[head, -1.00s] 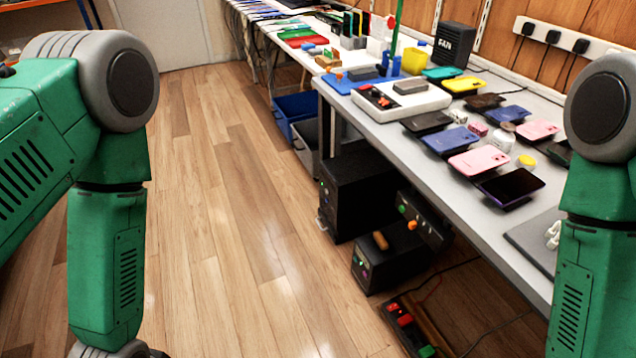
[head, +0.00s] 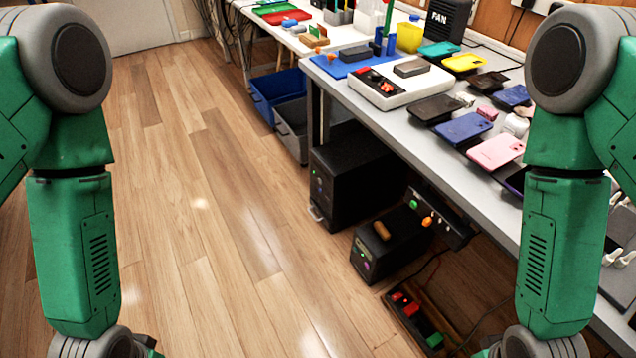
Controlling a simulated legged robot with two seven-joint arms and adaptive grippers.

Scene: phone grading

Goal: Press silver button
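I cannot make out a silver button for certain. Candidates are a white box (head: 408,95) on the workbench, with a dark panel and red parts on its left end, and a black tower (head: 345,180) under the bench, with small green and pale spots on its front. A smaller black box (head: 385,250) beside the tower has a coloured light on its front and a brown piece on top. My two green arms hang at the left and right edges. They leave the frame at the bottom, so neither gripper shows.
The grey workbench (head: 450,172) runs along the right with several phones on it. A black fan box (head: 447,20) stands at its back. Blue and grey bins (head: 276,88) sit under the far table. A tray with red and green parts (head: 415,315) and cables lie on the floor. The wooden floor (head: 190,200) is clear.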

